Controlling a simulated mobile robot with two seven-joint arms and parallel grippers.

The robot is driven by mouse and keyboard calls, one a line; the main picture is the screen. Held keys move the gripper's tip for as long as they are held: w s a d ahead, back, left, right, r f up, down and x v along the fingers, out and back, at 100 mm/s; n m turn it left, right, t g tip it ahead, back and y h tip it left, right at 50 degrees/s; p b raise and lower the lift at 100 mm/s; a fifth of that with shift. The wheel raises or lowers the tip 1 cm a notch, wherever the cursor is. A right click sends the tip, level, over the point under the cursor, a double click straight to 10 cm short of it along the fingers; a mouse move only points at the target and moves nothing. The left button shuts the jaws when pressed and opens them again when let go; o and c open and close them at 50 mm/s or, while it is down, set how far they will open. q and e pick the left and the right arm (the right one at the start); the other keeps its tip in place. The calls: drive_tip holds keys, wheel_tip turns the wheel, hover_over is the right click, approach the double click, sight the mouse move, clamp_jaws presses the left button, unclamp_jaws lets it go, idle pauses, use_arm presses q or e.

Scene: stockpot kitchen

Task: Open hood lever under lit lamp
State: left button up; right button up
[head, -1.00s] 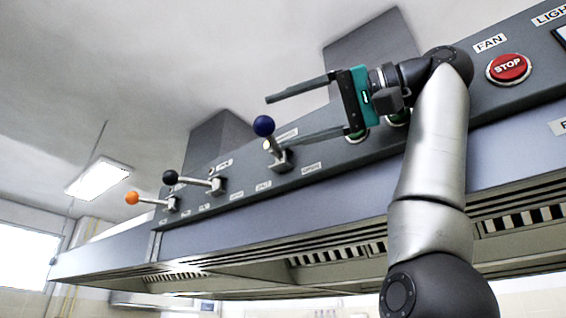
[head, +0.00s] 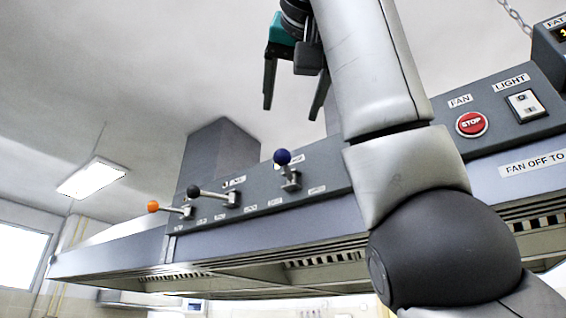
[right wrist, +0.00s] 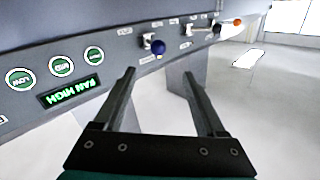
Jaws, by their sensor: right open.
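Three levers stand on the hood's grey panel in the head view: one with a blue knob (head: 282,157) pointing up, one with a black knob (head: 193,191) and one with an orange knob (head: 153,206), both pointing left. The blue (right wrist: 158,47), black (right wrist: 216,28) and orange (right wrist: 237,22) knobs also show in the right wrist view. I cannot tell which lever has a lit lamp. My right gripper (head: 290,113) is open and empty, fingers pointing down, above the blue knob in the picture and apart from it. My left gripper is out of view.
A red STOP button (head: 471,124) and a light switch (head: 525,105) sit on the panel at right. The right wrist view shows round green fan buttons (right wrist: 61,66) and a lit FAN HIGH sign (right wrist: 70,92). My right arm hides part of the panel.

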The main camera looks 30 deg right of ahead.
drive_tip(key=p, duration=0.3)
approach(284, 152)
drive_tip(key=w, duration=0.1)
drive_tip(key=p+x, duration=0.4)
drive_tip(key=x, duration=0.7)
drive_tip(key=shift+d, duration=0.2)
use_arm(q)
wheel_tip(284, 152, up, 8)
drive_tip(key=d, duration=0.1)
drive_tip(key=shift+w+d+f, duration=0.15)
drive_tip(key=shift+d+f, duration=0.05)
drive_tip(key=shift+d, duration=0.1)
use_arm(e)
clamp_jaws()
drive_tip(key=shift+s, duration=0.1)
